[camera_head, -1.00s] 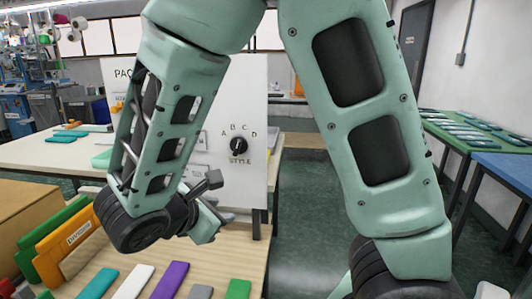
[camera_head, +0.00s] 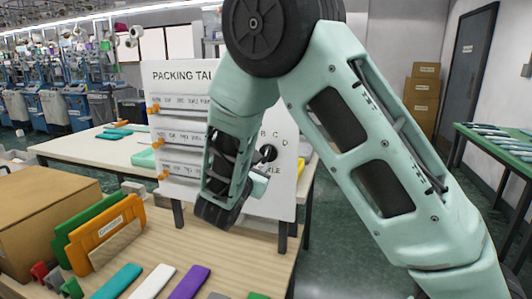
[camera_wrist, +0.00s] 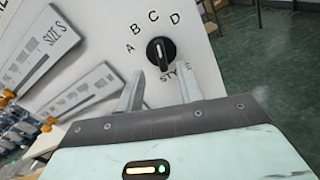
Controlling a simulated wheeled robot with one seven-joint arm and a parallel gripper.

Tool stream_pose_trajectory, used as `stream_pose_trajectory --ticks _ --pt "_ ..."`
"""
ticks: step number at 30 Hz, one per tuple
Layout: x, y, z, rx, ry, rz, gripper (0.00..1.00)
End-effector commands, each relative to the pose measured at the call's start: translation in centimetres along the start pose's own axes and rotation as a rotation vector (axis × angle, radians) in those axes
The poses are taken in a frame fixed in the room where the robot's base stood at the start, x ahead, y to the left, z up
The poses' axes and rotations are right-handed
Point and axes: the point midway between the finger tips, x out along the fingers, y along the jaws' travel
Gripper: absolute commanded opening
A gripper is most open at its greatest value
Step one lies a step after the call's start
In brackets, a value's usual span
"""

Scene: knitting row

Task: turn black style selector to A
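The black style selector (camera_wrist: 160,53) is a round knob with a white mark on a white panel (camera_wrist: 205,68). Letters A, B, C and D arc above it, tilted in the wrist view; the white mark seems to point near C. The head view shows the selector (camera_head: 268,153) too, beside my arm, which covers letter A. My gripper (camera_wrist: 161,80) is open and empty, its two fingers apart and aimed at the panel. The selector appears just beyond the fingertips, between their lines; contact is not visible. In the head view my gripper is mostly hidden behind my wrist.
The panel's left part has slider rows with orange knobs (camera_head: 155,138). On the wooden table (camera_head: 225,262) are a cardboard box (camera_head: 45,215), green and orange upright boards (camera_head: 110,232) and several flat coloured pieces. A green table (camera_head: 500,140) stands right, with open floor between.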

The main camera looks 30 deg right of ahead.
Motion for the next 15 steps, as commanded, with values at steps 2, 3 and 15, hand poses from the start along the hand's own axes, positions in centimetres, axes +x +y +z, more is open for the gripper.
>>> stream_pose_trajectory --ticks 2,3,15 --pt "1.9 -0.1 0.2 -0.001 -0.002 -0.005 0.36" --pt "2.7 -0.1 0.2 -0.001 -0.002 -0.005 0.36" --pt "7.9 0.0 0.0 0.001 0.000 -0.002 0.36"
